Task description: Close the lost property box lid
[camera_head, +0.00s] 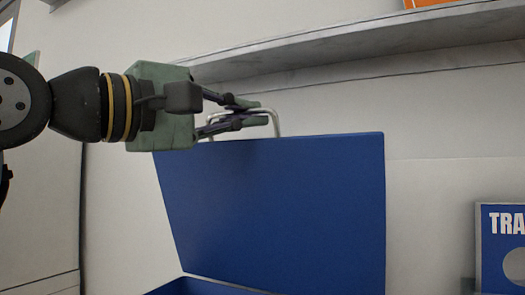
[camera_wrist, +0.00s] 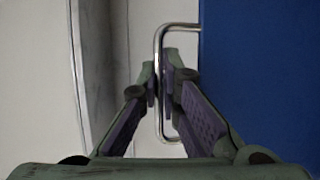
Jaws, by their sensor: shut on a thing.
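The lost property box is blue, and its lid (camera_head: 280,205) stands raised, nearly upright, in the head view. The lid also fills the right side of the wrist view (camera_wrist: 260,80). A silver bar handle (camera_head: 277,122) sticks up from the lid's top edge; the wrist view shows it as a metal loop (camera_wrist: 180,27). My gripper (camera_head: 262,113) reaches in from the left and is shut on the handle, with its fingers on either side of the bar. Only a strip of the box body (camera_head: 195,287) shows at the bottom of the head view; the rest is out of frame.
A grey ledge (camera_head: 370,40) runs along the wall above the lid. An orange item (camera_head: 435,3) sits on it at the top right. A blue sign (camera_head: 502,245) with white lettering stands right of the box. The wall between lid and sign is bare.

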